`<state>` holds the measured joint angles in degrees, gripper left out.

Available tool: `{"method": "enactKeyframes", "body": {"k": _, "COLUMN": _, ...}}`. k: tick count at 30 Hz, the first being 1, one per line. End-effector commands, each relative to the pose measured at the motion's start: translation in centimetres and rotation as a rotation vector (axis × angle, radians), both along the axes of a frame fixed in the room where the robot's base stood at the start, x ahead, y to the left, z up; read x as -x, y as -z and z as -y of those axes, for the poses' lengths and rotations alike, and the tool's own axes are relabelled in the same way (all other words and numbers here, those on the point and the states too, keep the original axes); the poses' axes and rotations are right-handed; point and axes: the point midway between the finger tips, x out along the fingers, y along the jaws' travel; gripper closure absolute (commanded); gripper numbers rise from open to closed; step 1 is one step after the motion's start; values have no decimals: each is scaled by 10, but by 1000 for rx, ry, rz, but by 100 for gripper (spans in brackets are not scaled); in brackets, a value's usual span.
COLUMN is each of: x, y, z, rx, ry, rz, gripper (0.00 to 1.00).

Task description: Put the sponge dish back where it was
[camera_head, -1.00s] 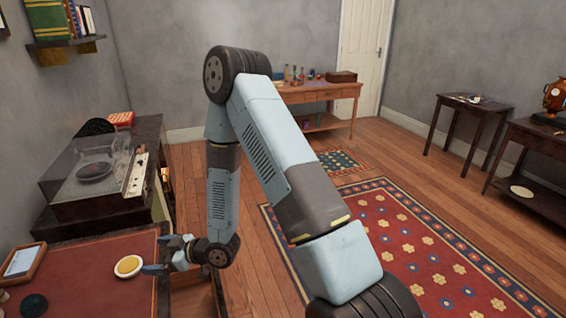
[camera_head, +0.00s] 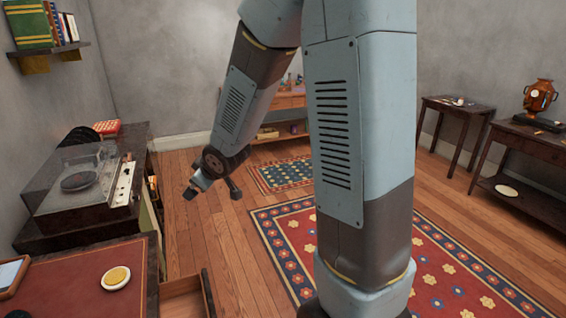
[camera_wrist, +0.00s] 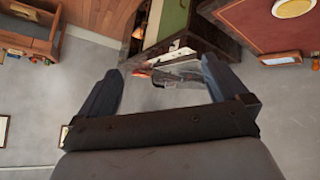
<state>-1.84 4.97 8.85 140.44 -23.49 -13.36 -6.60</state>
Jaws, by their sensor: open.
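The sponge dish (camera_head: 116,278), a round white dish with a yellow top, rests on the red desk top (camera_head: 62,288) at lower left in the head view, near its right edge. It also shows, partly cut off, at the top right of the wrist view (camera_wrist: 294,8). My gripper (camera_head: 212,192) is beyond the desk and to the right of the dish, clear of it, over the floor side. In the wrist view, its two dark fingers (camera_wrist: 162,70) are spread apart with nothing between them.
A record player (camera_head: 82,190) with a clear lid stands on a dark cabinet behind the desk. A drawer (camera_head: 186,300) sticks out at the desk's right side. Side tables, one holding a copper urn (camera_head: 538,97), stand at right. The rug (camera_head: 285,240) is open floor.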

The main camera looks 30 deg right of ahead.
Motion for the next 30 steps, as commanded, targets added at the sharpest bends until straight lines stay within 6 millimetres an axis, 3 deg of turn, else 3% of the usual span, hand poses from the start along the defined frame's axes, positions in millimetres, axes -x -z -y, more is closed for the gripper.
{"method": "enactKeyframes", "body": {"k": 1, "x": 6, "y": -14, "z": 11, "rx": 9, "ry": 36, "rz": -3, "gripper": 0}}
{"method": "enactKeyframes", "body": {"k": 8, "x": 45, "y": -63, "z": 55, "rx": 21, "ry": 207, "rz": -62, "gripper": 0}}
{"method": "enactKeyframes", "body": {"k": 15, "x": 102, "y": -105, "z": 89, "rx": -8, "ry": 368, "rz": -139, "gripper": 0}}
{"method": "enactKeyframes", "body": {"k": 24, "x": 189, "y": -144, "z": 115, "rx": -90, "ry": 539, "rz": -246, "gripper": 0}}
{"method": "enactKeyframes", "body": {"k": 30, "x": 244, "y": -158, "z": 121, "rx": -156, "ry": 613, "rz": -320, "gripper": 0}}
